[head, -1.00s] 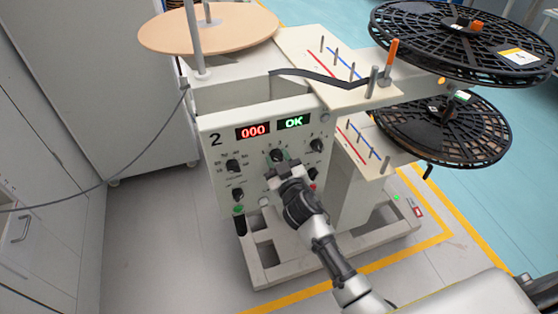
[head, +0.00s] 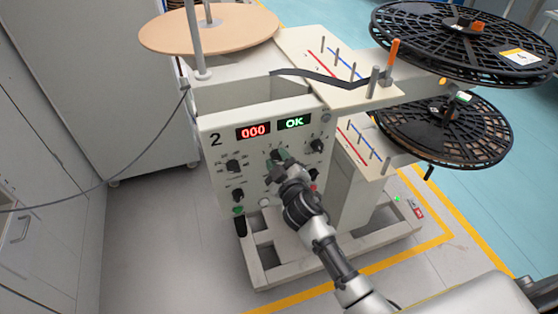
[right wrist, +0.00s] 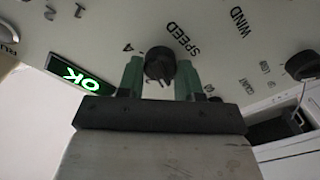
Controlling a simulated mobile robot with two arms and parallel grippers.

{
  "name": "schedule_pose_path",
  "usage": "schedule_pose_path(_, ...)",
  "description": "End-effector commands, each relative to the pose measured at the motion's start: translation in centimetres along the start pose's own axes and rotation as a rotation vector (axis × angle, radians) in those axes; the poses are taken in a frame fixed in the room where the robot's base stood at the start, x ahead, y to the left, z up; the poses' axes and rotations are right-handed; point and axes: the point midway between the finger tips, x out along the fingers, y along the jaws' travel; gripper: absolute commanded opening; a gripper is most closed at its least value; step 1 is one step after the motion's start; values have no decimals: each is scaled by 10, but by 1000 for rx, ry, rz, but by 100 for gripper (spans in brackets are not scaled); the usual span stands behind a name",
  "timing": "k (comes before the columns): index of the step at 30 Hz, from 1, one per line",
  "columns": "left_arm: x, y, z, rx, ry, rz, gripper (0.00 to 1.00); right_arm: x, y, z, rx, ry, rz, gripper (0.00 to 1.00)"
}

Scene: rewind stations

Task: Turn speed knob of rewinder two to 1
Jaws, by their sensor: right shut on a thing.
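Rewinder two (head: 215,160) is the pale machine with a "2" on its sloping front panel, a red display reading 000 (head: 253,131) and a green OK display (head: 294,122). My right gripper (head: 281,158) is at the upper middle of this panel and largely hides the knob there. In the right wrist view, the black speed knob (right wrist: 160,62), beside the word SPEED, sits between the two green fingers of my right gripper (right wrist: 160,80), which is shut on it. Which number the knob points to cannot be read. My left gripper is out of view.
Other black knobs are close by, at the panel's left (head: 233,166) and upper right (head: 317,145). A green button (head: 238,210) is at the lower left. Large black reels (head: 465,42) are at the right. A grey cable (head: 150,145) hangs at the left.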

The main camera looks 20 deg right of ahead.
Motion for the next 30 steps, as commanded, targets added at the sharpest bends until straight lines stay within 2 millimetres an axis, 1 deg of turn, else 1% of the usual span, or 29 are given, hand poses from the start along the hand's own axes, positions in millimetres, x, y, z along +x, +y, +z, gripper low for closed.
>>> schedule_pose_path(5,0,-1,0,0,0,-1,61,0,0,1,-3,-1,-1,12)
schedule_pose_path(6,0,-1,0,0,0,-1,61,0,0,1,-3,-1,-1,40)
schedule_pose_path(10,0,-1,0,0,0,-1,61,0,0,0,-2,-1,-1,60)
schedule_pose_path(17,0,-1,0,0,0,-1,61,0,0,0,-1,-1,0,61)
schedule_pose_path(20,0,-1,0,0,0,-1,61,-3,0,1,-1,-1,0,61)
schedule_pose_path(23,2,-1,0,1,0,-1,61,-14,-1,2,0,-1,-1,61)
schedule_pose_path(26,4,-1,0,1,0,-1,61,-32,-1,2,1,-1,-2,61)
schedule_pose_path(30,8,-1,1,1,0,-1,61,-62,-2,2,0,-1,-2,61)
